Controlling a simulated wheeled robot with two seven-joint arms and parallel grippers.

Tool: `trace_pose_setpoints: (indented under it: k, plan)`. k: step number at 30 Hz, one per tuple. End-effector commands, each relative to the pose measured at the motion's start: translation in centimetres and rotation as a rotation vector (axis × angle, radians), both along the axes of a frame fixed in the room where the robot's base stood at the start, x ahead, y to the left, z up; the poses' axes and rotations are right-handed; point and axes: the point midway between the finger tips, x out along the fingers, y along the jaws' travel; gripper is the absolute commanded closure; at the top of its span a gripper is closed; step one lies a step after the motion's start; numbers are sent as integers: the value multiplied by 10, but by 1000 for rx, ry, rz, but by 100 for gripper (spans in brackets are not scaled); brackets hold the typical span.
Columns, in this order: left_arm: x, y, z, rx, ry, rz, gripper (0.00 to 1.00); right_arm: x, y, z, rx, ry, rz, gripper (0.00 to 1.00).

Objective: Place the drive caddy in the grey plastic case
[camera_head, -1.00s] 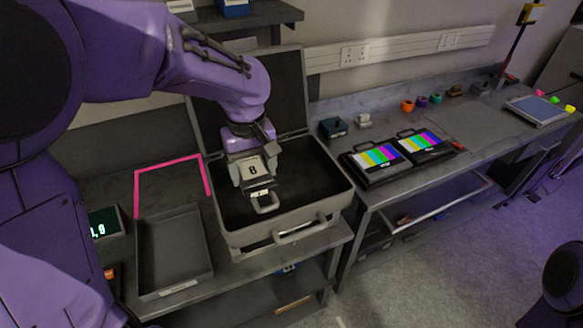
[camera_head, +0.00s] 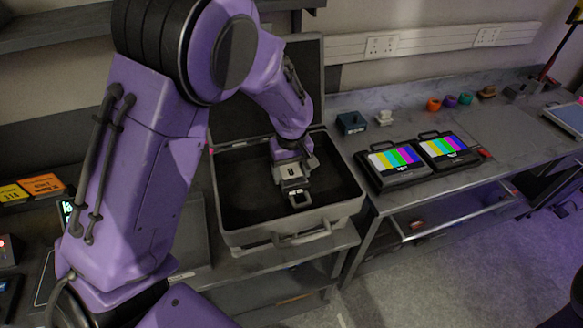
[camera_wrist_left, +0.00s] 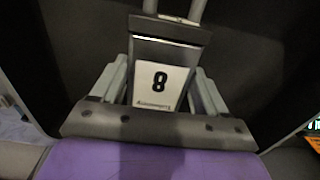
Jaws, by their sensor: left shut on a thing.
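The grey plastic case (camera_head: 290,238) stands open on the bench, with its lid (camera_head: 262,92) raised at the back and a dark interior. My left gripper (camera_head: 293,167) is over the case opening, shut on the drive caddy (camera_head: 297,185). I cannot tell whether the caddy touches the case floor. My right gripper is not in view.
Two screens with colour bars (camera_head: 395,160) lie right of the case. A dark teal box (camera_head: 351,122) and a small pale block (camera_head: 384,117) stand behind them. Orange signs (camera_head: 40,184) are at far left. My left arm hides much of the left bench.

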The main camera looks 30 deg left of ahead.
Motion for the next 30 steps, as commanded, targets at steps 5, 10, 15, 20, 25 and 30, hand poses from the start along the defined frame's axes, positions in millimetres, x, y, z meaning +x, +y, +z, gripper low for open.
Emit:
trace_pose_setpoints:
  k: [5, 10, 15, 20, 25, 30]
  plan:
    - [5, -2, -2, 0, -1, -5, 77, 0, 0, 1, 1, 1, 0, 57]
    - [4, -1, -4, 0, 1, -2, 19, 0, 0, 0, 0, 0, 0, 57]
    - [3, 0, -4, 1, 1, 0, 1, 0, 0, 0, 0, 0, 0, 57]
    - [4, 0, -3, 0, 0, 0, 1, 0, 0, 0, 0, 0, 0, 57]
    - [5, 0, 19, 0, -6, 0, 1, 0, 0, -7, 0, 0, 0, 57]
    - [5, 0, 64, 1, -7, -1, 1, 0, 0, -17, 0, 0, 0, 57]
